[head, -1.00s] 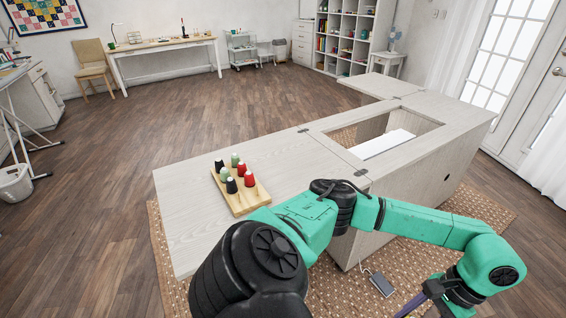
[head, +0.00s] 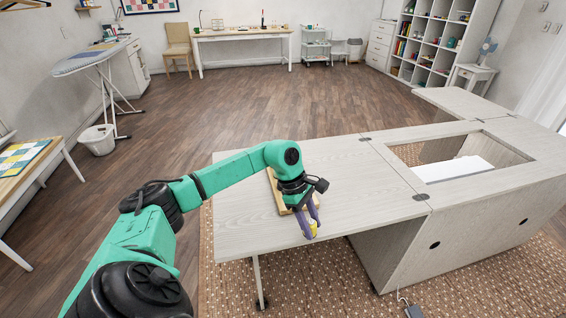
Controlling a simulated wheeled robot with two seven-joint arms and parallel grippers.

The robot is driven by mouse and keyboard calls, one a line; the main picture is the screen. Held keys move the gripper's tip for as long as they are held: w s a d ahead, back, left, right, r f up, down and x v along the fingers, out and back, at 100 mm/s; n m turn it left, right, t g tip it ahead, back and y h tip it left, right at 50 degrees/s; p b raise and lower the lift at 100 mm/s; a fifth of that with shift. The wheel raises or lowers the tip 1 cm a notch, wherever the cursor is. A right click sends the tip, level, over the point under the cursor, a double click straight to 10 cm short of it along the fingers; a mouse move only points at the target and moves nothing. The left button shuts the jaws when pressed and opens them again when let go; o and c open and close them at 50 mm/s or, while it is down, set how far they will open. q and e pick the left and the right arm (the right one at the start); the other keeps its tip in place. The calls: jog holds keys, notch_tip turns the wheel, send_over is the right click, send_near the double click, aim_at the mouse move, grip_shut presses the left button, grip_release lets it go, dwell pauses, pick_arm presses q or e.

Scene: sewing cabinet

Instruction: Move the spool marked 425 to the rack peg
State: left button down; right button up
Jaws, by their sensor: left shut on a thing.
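My left gripper (head: 309,218) reaches over the near part of the cabinet top, its purple fingers pointing down and toward the front edge. It is shut on a small yellowish thing (head: 313,229), probably a spool; no number can be read on it. The wooden spool rack (head: 274,187) lies on the cabinet top just behind the gripper. The gripper and wrist hide most of the rack, so its pegs and spools cannot be made out. My right gripper is not in view.
The pale cabinet top (head: 355,185) is clear to the right of the gripper, up to an open well (head: 410,155) with a white panel (head: 455,169) in it. The cabinet's front edge is just below the gripper. An ironing board (head: 90,57) stands far off at left.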

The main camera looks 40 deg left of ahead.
pick_arm(q)
jog(key=w+a+r+n+t+y, duration=0.25)
jog(key=a+r+n, duration=0.35)
jog(key=n, duration=0.5)
jog(key=w+a+r+n+t+y, duration=0.1)
jog(key=w+a+r+n+y, duration=0.3)
jog(key=a+n, duration=0.45)
jog(key=shift+n+y, duration=0.25)
jog(key=shift+n, duration=0.6)
jog(key=f+b, duration=0.2)
jog(key=d+f+b, duration=0.1)
jog(key=f+b, duration=0.1)
jog(key=f, duration=0.1)
jog(key=shift+s+d+f, duration=0.15)
jog(key=shift+s+f, duration=0.05)
jog(key=shift+f, duration=0.05)
jog(key=shift+w+r+p, duration=0.1)
jog(key=shift+r+p, duration=0.3)
jog(key=shift+p, duration=0.2)
jog(key=shift+f, duration=0.1)
jog(key=shift+f+b, duration=0.6)
jog(key=shift+f, duration=0.3)
